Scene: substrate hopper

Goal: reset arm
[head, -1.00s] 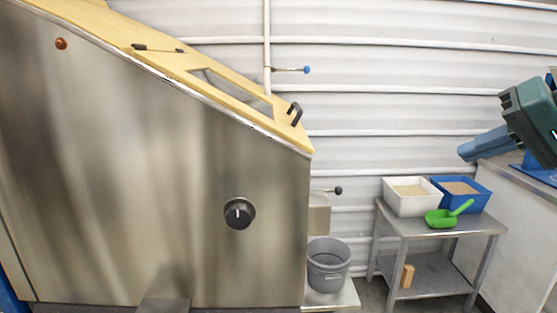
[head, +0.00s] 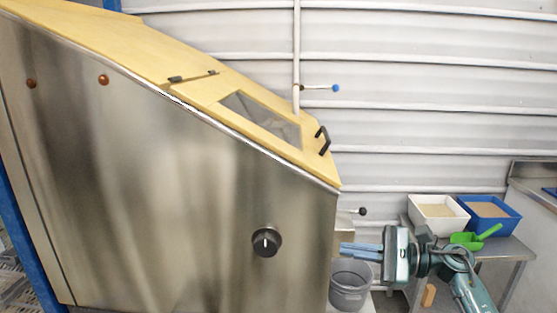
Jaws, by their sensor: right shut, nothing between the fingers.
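My right gripper (head: 362,251) comes in at the lower right on a teal arm. Its blue fingers point left and lie close together, with nothing seen between them. In the picture they lie just right of the hopper's edge and above the grey bucket (head: 350,290). The steel hopper (head: 170,170) fills the left and middle, with a yellow sloping lid (head: 205,85) that is down. A black dial (head: 266,241) sits on its side. My left gripper is out of view.
A small metal table (head: 512,248) at the right holds a white bin (head: 437,225), a blue bin (head: 497,227) and a green scoop (head: 467,240). My arm hides part of this table.

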